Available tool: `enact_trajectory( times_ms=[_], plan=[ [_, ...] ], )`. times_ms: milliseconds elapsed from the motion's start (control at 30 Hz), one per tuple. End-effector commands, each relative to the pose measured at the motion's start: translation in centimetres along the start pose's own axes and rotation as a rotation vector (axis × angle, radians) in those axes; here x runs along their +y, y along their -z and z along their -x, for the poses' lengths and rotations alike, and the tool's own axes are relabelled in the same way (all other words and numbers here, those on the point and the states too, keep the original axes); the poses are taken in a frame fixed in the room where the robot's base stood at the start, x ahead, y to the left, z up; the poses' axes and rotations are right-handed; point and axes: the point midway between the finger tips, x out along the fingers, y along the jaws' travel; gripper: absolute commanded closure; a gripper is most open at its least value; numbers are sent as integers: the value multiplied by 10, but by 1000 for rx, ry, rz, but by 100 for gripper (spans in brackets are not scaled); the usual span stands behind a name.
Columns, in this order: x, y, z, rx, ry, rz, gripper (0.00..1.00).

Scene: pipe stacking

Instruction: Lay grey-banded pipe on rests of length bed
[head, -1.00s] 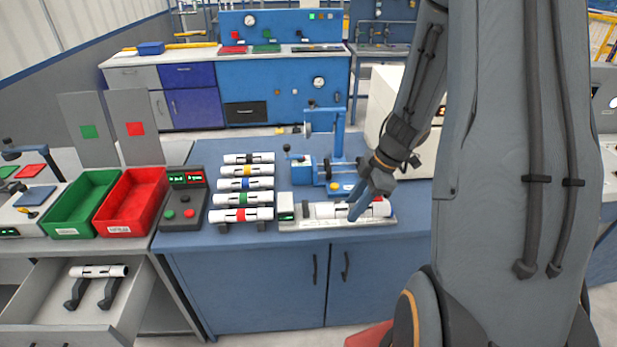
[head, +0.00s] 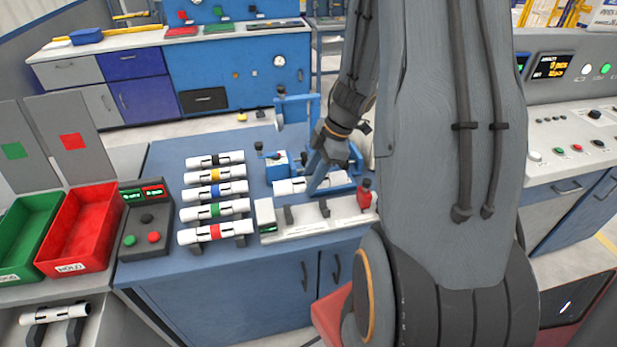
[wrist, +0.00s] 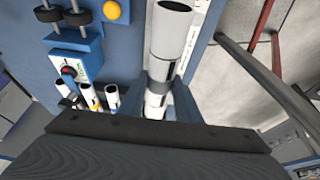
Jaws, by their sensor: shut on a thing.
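My gripper (head: 312,188) is shut on a white pipe (head: 288,187), lying roughly crosswise in the head view. In the wrist view the pipe (wrist: 172,40) runs between the two fingers (wrist: 157,98); a grey band shows near the grip. The length bed (head: 310,231) is a pale tray at the bench's front edge, with two dark rests (head: 288,214) that stand empty and a red stop (head: 364,194) at its right end. The held pipe shows just behind the bed, apart from the rests; its height is hard to tell. My fingers hide part of the pipe.
Several banded pipes lie on a rack left of the bed, the red-banded one (head: 214,232) nearest. A blue fixture (head: 292,108) stands behind the gripper. A control box (head: 146,222), red bin (head: 82,232) and green bin (head: 25,235) are further left.

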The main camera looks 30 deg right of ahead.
Motion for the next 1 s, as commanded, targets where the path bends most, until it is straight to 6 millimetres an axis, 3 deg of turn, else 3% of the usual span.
enact_trajectory(
  times_ms=[1000],
  plan=[
    [-2, -26, -67, 1, 2, 0, 94]
  ],
)
